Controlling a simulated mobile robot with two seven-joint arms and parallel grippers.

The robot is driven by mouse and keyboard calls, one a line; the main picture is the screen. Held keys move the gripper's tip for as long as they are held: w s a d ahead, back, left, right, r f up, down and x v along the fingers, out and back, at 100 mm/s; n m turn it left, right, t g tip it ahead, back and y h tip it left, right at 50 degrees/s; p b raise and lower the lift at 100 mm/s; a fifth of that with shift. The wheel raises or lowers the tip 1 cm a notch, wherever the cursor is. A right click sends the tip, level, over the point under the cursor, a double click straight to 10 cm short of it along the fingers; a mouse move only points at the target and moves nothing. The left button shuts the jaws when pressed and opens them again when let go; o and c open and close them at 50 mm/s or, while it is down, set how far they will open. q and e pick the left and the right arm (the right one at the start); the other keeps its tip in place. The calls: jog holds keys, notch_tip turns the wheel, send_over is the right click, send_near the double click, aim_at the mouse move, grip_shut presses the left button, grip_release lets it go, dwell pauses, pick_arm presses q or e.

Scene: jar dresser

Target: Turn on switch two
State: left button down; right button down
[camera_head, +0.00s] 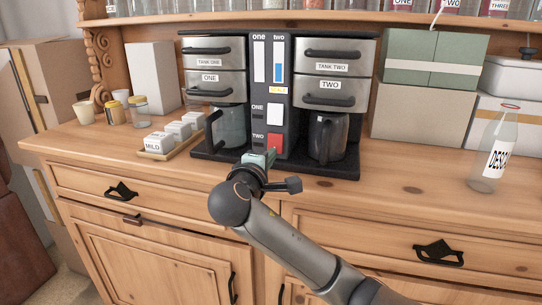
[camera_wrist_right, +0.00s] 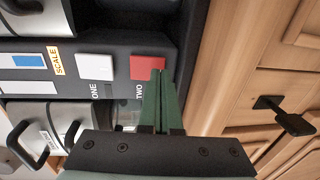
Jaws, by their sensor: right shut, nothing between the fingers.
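The coffee machine (camera_head: 283,70) stands on the dresser top, with a dark centre panel. Switch two (camera_head: 275,141) is the red square low on that panel, beside the label TWO. In the right wrist view switch two (camera_wrist_right: 144,66) shows red, partly covered by my fingertips. Switch one (camera_head: 274,112) is the white square above it; it also shows in the wrist view (camera_wrist_right: 95,66). My right gripper (camera_head: 271,154) is shut and empty, its green fingers (camera_wrist_right: 158,78) at the lower part of switch two. I cannot tell whether they touch it. My left gripper is not in view.
Glass carafes (camera_head: 229,127) and (camera_head: 327,138) stand under each side of the machine. A tray of white boxes (camera_head: 158,143) and small jars (camera_head: 138,106) are at left. Cardboard boxes (camera_head: 423,113) and a glass bottle (camera_head: 495,155) are at right. The front counter is mostly clear.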

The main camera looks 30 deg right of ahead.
jog(key=shift+w+d, duration=0.3)
jog(key=shift+d, duration=0.05)
jog(key=shift+f, duration=0.15)
jog(key=shift+w+d+f+b, duration=0.1)
jog(key=shift+d+f+b, duration=0.1)
jog(key=shift+b, duration=0.1)
jog(key=shift+r, duration=0.2)
jog(key=shift+f, duration=0.1)
